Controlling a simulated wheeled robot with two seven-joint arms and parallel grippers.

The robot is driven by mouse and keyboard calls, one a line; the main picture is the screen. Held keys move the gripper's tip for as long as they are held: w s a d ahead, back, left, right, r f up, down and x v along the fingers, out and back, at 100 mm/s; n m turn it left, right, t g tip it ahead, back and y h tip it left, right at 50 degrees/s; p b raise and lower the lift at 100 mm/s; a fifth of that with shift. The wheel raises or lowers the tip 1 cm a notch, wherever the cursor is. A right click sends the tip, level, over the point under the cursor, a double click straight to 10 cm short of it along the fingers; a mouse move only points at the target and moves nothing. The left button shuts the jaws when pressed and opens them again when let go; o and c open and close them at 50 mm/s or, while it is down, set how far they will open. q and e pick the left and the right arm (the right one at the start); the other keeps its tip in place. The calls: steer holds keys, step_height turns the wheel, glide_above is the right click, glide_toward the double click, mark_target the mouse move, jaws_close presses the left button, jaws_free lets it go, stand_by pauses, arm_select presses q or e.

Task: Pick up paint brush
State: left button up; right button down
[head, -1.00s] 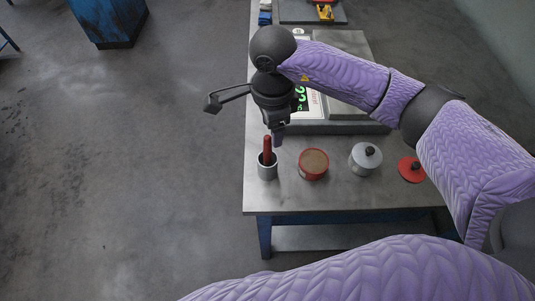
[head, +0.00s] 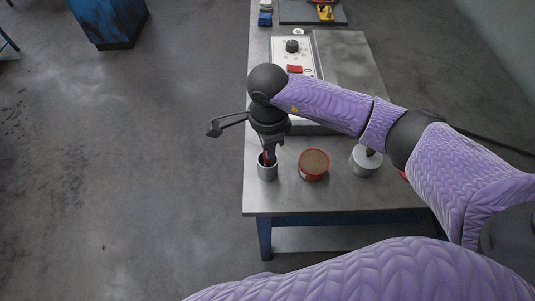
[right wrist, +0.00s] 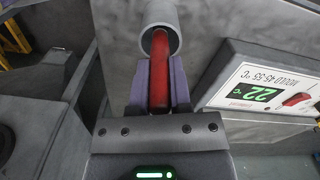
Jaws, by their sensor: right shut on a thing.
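The paint brush shows as a red handle (right wrist: 159,72) standing in a grey cylindrical cup (head: 267,172) near the table's left edge. My right gripper (right wrist: 160,88) is shut on the red handle, with one finger on each side of it in the right wrist view. In the head view my right gripper (head: 268,150) is right above the cup and covers most of the handle. The handle's far end is inside the cup (right wrist: 158,25), and the bristles are hidden. My left gripper is not in view.
To the right of the cup on the metal table (head: 300,200) stand a red tin (head: 313,165) with brown contents and a grey lidded pot (head: 365,161). Behind them is a control box with a knob (head: 292,46); its display (right wrist: 262,93) reads 22 °C.

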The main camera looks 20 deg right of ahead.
steer(key=shift+r, duration=0.1)
step_height(320, 180, up, 9)
steer(key=shift+f+p, duration=0.1)
steer(key=shift+p, duration=0.45)
steer(key=shift+r, duration=0.5)
